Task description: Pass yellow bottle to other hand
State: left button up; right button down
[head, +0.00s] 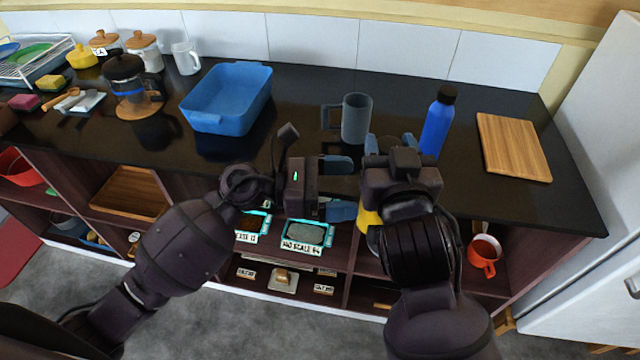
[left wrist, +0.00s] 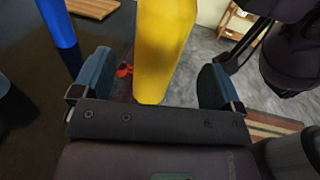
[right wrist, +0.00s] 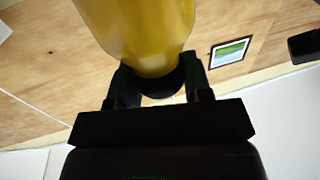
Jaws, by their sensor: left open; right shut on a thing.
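The yellow bottle (head: 368,217) shows only in part in the head view, mostly hidden behind my right gripper and wrist. My right gripper (head: 390,144) is shut on its dark end, which shows between the fingers in the right wrist view, with the yellow body (right wrist: 140,30) beyond. My left gripper (head: 344,188) is open and faces the bottle from the left in front of the counter. In the left wrist view the yellow body (left wrist: 163,45) stands between the two spread fingers, with gaps on both sides. I cannot tell how deep it sits between them.
A blue bottle (head: 437,122) and a grey mug (head: 356,118) stand on the dark counter just behind the grippers. A blue basin (head: 228,97) is to the left and a cutting board (head: 513,147) to the right. Shelves with a red mug (head: 484,252) lie below the counter.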

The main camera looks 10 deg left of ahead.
pick_arm(q)
jog(key=w+d, duration=0.1)
jog(key=d, duration=0.6)
jog(key=shift+w+a, duration=0.1)
jog(key=shift+c, duration=0.2)
jog(key=c, duration=1.2)
pick_arm(e)
jog(key=shift+c, duration=2.4)
grip_release()
jog(key=shift+s+d, duration=0.75)
jog(key=shift+s, duration=3.2)
jog(key=w+d+f+g, duration=0.15)
jog(key=d+f, duration=0.25)
jog(key=f, duration=0.7)
jog(key=s+d+f+g+h, duration=0.1)
jog(key=s+d+f, duration=0.3)
jog(key=d+f, duration=0.5)
jog(key=s+d+f+m+g+h, duration=0.1)
jog(key=s+d+f+g+h, duration=0.1)
jog(key=d+f, duration=0.8)
notch_tip(320, 180, down, 3)
jog(key=shift+s+g+h, duration=0.3)
jog(key=shift+s+g, duration=0.35)
jog(key=shift+s, duration=0.35)
